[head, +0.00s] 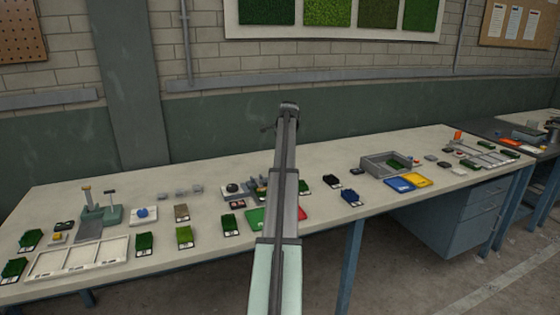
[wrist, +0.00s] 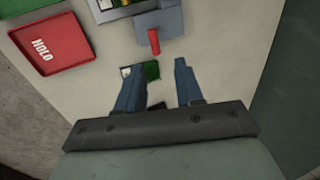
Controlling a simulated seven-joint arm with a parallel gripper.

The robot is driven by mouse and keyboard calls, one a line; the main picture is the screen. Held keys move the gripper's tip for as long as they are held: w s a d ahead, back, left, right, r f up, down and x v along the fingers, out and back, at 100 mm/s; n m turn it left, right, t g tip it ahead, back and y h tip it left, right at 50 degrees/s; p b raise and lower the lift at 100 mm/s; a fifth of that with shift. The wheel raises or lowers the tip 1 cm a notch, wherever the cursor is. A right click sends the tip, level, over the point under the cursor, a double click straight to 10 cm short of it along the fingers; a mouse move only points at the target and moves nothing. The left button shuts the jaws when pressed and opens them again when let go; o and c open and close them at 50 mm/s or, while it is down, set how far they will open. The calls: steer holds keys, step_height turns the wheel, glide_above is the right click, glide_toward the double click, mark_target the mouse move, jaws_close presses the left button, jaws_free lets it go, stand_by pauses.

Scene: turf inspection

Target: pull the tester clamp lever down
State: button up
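The tester clamp lever (wrist: 154,40) is a short red bar on a blue-grey tester block (wrist: 167,22) at the top of the wrist view. My gripper (wrist: 156,66) shows two blue fingers spread apart with nothing held between them. The lever is just beyond the fingertips, roughly in line with the gap; contact is not visible. In the head view my arm crosses the middle of the bench and hides the lever and my gripper. A device with green on it partly shows just left of the arm; I cannot tell whether it is the tester.
A red tray marked HOLD (wrist: 62,43) lies left of the tester. A green turf sample (wrist: 151,70) lies below the lever, seen between the fingers. In the head view, blue (head: 399,184) and yellow (head: 416,180) trays lie right of my arm. Bare bench (head: 335,211) shows near its front edge.

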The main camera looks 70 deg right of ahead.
steer(key=shift+v, duration=1.5)
